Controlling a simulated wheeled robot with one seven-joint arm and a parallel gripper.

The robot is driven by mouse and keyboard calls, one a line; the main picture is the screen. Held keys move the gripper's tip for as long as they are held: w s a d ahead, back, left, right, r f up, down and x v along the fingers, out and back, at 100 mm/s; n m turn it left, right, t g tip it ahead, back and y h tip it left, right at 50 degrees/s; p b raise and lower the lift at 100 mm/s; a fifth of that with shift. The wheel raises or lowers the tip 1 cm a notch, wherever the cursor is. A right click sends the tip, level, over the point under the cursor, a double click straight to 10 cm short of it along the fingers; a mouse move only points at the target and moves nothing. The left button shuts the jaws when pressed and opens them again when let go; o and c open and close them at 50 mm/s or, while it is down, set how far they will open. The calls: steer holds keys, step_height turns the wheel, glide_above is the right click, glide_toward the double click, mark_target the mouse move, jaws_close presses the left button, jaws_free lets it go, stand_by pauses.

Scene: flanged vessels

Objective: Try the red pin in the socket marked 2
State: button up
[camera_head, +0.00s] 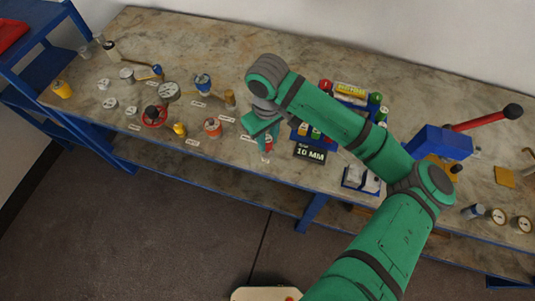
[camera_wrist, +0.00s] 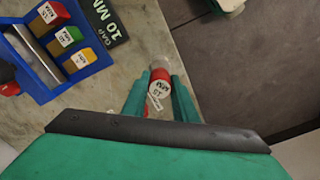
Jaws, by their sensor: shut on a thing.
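My gripper (camera_wrist: 160,92) is shut on the red pin (camera_wrist: 160,75) in the wrist view. The pin has a white label on its red end and a pale grey part beyond it. In the head view my gripper (camera_head: 264,143) is low over the front part of the bench, just left of the black sign, and a bit of red shows there. Whether the pin touches the bench cannot be told. Small white tags (camera_head: 226,118) lie by several fittings on the bench, but their marks are too small to read, so the socket marked 2 cannot be made out.
A blue rack (camera_wrist: 38,72) with red, green and yellow labelled blocks stands beside my gripper. A black sign (camera_head: 310,153) reads 10 MM. Several vessels and fittings stand left, including a red-flanged one (camera_head: 154,116). A blue device with a red lever (camera_head: 480,119) is right.

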steer(key=shift+f, duration=0.45)
stand_by(1.0)
steer(key=shift+r, duration=0.1)
steer(key=shift+r, duration=0.75)
steer(key=shift+r, duration=3)
